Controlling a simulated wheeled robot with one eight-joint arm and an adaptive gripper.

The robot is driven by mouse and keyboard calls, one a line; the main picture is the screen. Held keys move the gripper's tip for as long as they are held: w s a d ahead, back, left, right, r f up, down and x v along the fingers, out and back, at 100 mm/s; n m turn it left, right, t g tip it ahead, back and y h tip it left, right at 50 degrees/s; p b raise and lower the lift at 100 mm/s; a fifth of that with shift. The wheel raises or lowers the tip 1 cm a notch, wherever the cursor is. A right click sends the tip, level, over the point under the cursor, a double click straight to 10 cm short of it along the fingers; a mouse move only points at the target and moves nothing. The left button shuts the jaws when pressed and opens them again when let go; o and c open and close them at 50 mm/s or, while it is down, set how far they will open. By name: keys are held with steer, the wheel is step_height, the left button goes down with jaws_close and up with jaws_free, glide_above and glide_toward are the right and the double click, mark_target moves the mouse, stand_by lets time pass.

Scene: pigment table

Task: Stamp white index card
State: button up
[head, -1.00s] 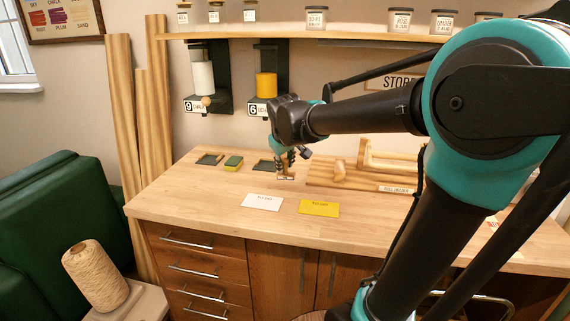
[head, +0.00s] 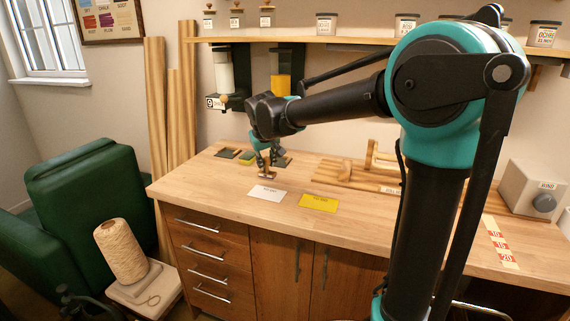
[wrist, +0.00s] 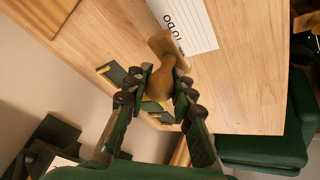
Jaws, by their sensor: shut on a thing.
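The white index card (head: 266,193) lies flat on the wooden table, and its printed "TO DO" shows in the wrist view (wrist: 194,22). My gripper (head: 266,165) is shut on a wooden stamp (head: 266,175), just behind the card's back edge. In the wrist view the fingers (wrist: 160,85) clasp the rounded handle of the stamp (wrist: 164,80), and its flat block overlaps the printed end of the card. The underside of the stamp is hidden. I cannot tell how high it is above the table.
A yellow card (head: 319,204) lies right of the white one. A wooden rack (head: 345,174) stands to the right, with a grey box (head: 532,188) beyond.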

mark_target(266, 175)
steer(key=shift+a+f, duration=0.1)
steer(key=shift+f, duration=2.9)
steer(key=shift+f, duration=0.5)
steer(key=shift+r, duration=3.5)
